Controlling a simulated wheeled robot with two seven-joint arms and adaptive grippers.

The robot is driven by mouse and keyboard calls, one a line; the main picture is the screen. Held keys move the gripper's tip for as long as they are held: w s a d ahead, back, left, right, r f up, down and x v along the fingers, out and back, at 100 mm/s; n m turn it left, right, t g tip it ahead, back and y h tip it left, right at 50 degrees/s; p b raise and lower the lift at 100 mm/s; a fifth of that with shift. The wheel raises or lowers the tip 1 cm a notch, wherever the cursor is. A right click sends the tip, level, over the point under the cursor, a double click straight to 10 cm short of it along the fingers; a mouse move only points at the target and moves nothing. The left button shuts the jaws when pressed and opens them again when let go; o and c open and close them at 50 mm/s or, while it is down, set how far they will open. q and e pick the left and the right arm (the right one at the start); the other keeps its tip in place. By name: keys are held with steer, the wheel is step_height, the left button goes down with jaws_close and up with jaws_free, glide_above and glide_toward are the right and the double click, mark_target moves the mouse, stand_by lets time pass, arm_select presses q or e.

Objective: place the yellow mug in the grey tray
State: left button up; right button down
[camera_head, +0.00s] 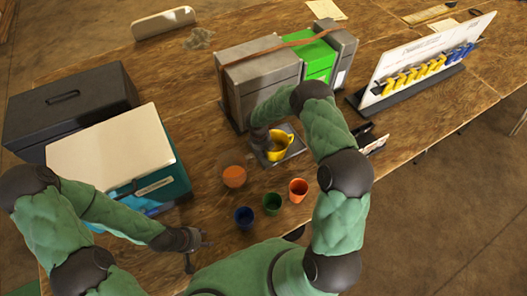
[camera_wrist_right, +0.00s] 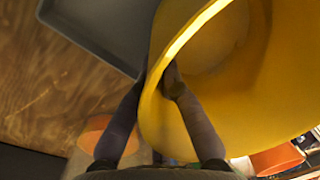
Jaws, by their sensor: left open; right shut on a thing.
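The yellow mug (camera_head: 281,149) is upright over the grey tray (camera_head: 299,148) in the head view. My right gripper (camera_head: 264,141) is shut on the mug's rim. In the right wrist view, the right gripper's fingers (camera_wrist_right: 158,85) pinch the wall of the yellow mug (camera_wrist_right: 225,75), one inside and one outside. The grey tray (camera_wrist_right: 92,42) shows beside the mug there. I cannot tell whether the mug's base touches the tray. My left gripper (camera_head: 197,245) is open and empty near the table's front edge.
Orange (camera_head: 298,188), green (camera_head: 272,203) and blue (camera_head: 244,216) cups stand in front of the tray, with an orange round thing (camera_head: 234,176) to its left. Grey and green boxes (camera_head: 262,80) stand behind. A white rack (camera_head: 420,62) is at right, a white-topped box (camera_head: 110,150) at left.

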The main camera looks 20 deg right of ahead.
arm_select(q)
steer(key=shift+f, duration=0.15)
arm_select(e)
steer(key=shift+f, duration=0.15)
steer(key=c, duration=1.4)
jaws_free()
arm_select(q)
steer(key=shift+r, duration=0.25)
arm_select(e)
steer(key=shift+r, duration=0.45)
arm_select(q)
steer(key=shift+r+p, duration=0.8)
steer(key=shift+p, duration=0.1)
arm_select(e)
step_height(320, 180, up, 11)
steer(key=a, duration=0.1)
steer(key=shift+a+r, duration=0.15)
steer(key=shift+a, duration=0.1)
